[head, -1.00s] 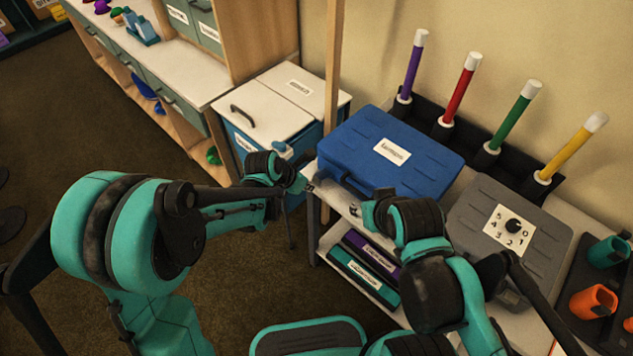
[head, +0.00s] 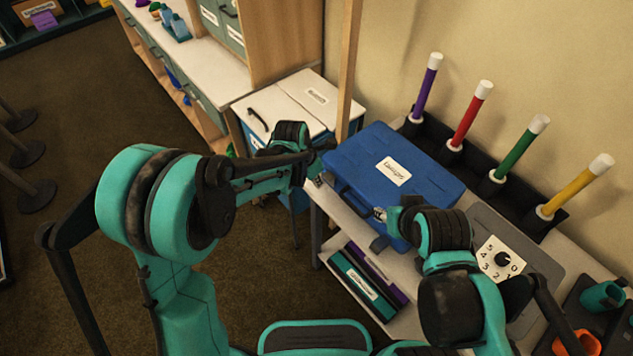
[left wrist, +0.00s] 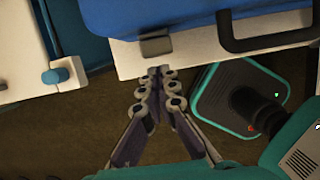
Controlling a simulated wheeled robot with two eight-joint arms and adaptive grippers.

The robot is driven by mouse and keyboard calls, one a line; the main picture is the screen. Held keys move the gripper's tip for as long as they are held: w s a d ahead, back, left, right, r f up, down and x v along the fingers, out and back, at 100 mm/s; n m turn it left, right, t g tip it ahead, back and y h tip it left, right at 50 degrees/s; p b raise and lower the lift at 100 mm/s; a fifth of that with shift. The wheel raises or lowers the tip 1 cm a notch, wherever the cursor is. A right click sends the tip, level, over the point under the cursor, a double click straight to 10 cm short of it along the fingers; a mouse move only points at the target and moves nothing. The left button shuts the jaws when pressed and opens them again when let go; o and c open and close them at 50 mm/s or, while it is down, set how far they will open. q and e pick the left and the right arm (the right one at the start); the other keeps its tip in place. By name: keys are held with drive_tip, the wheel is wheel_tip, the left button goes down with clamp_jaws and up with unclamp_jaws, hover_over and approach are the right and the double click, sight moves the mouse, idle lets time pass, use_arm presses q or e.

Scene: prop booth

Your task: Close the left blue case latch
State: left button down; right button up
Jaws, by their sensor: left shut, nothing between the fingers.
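The blue case (head: 432,187) lies closed on the white shelf top, its handle (head: 352,203) facing me. In the left wrist view the case (left wrist: 195,12) fills the top, with its handle (left wrist: 268,42) at right. The grey left latch (left wrist: 156,46) sits at the case's front edge; I cannot tell if it is fastened. My left gripper (head: 319,180) is at the case's front left corner. In the left wrist view the gripper (left wrist: 158,72) is shut and empty, tips just below the latch, apparently apart from it. My right gripper (head: 379,214) is by the case's front right; its fingers are unclear.
Several coloured batons stand in a black rack (head: 455,157) behind. A white-topped cabinet (head: 283,98) and wooden post (head: 348,70) stand left. Teal and purple cases (head: 362,287) lie on the lower shelf.

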use_arm(q)
drive_tip(key=shift+r+p, duration=0.55)
drive_tip(key=shift+r, duration=0.2)
drive_tip(key=shift+r, duration=0.1)
drive_tip(key=v, duration=1.1)
drive_tip(key=shift+a+r, duration=0.15)
drive_tip(key=shift+r, duration=0.2)
drive_tip(key=shift+s, duration=0.15)
